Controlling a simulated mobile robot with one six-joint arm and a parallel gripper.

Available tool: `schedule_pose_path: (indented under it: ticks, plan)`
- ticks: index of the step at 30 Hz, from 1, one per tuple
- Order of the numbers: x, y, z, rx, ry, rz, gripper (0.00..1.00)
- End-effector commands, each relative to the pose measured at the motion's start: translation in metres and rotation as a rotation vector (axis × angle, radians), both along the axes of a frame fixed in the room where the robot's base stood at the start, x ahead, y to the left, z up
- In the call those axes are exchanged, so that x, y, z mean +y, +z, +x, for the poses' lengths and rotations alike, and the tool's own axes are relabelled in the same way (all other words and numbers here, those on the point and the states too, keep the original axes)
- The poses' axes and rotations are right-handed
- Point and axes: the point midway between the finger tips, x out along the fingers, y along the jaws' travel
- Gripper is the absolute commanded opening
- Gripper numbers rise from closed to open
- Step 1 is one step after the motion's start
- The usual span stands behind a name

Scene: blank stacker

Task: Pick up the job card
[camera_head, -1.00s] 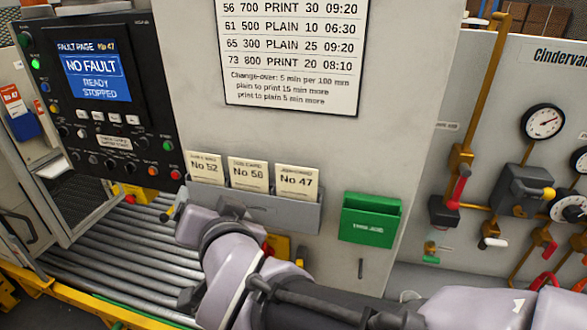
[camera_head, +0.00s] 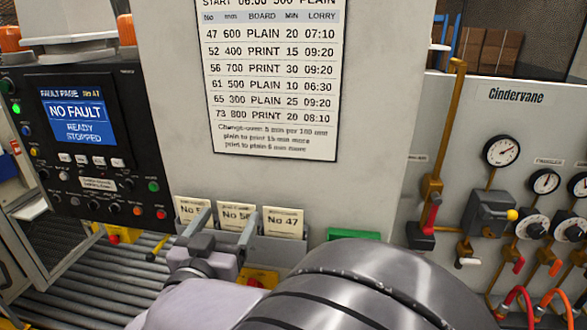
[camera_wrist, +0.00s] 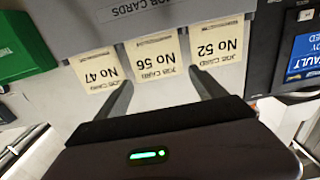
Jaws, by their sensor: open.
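Three cream job cards stand in a grey holder on the machine's pale panel: No 52 (camera_head: 187,208), No 56 (camera_head: 235,211) and No 47 (camera_head: 284,222). The grey holder (camera_head: 290,252) is partly hidden by my arm. My gripper (camera_head: 231,213) is open, its two fingers pointing at the cards. In the upside-down wrist view, the fingers (camera_wrist: 161,82) straddle the lower part of card No 56 (camera_wrist: 153,60). Card No 47 (camera_wrist: 95,68) and card No 52 (camera_wrist: 217,45) lie just outside them. I cannot tell whether the fingers touch any card.
A green box (camera_head: 353,234) hangs right of the holder, mostly hidden by my arm. A schedule board (camera_head: 270,85) is above the cards. A control panel (camera_head: 90,150) stands left over rollers (camera_head: 70,275). Gauges and valves (camera_head: 500,205) fill the right wall.

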Motion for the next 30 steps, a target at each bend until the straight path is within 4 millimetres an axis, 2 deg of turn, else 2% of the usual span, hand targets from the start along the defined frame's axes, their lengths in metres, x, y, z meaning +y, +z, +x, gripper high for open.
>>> schedule_pose_path:
  ticks: [6, 14, 24, 30]
  plan:
    - [-0.005, -0.007, 0.041, 0.001, -0.003, -0.001, 0.8]
    - [-0.005, -0.006, 0.047, 0.0, 0.001, 0.0, 0.8]
    - [-0.005, -0.007, 0.046, 0.001, 0.0, 0.0, 0.15]
    - [-0.005, -0.007, 0.046, 0.001, 0.0, 0.0, 0.15]
